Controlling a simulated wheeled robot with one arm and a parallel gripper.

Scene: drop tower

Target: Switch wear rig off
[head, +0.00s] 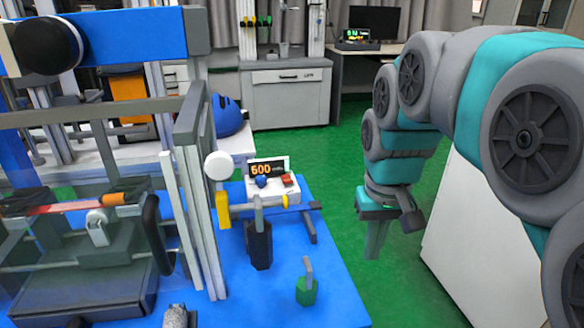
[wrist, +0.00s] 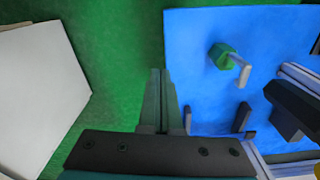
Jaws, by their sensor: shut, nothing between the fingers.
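A small white control box (head: 272,190) stands on the blue table, its lit orange display (head: 266,170) reading 600. It carries a blue knob (head: 261,181) and a red switch (head: 288,180); the switch's position is too small to tell. No label shows whether this box belongs to the wear rig. My gripper (head: 373,248) hangs pointing down over the green floor, right of the table and apart from the box. Its fingers are together and empty in the wrist view (wrist: 160,78). The control box does not show in the wrist view.
The blue table (head: 325,305) bears a green block with a grey lever (head: 306,290) and a dark post (head: 259,245). A clear guard and upright frame (head: 190,200) stand left. A white cabinet (head: 470,235) is at right. Green floor between is free.

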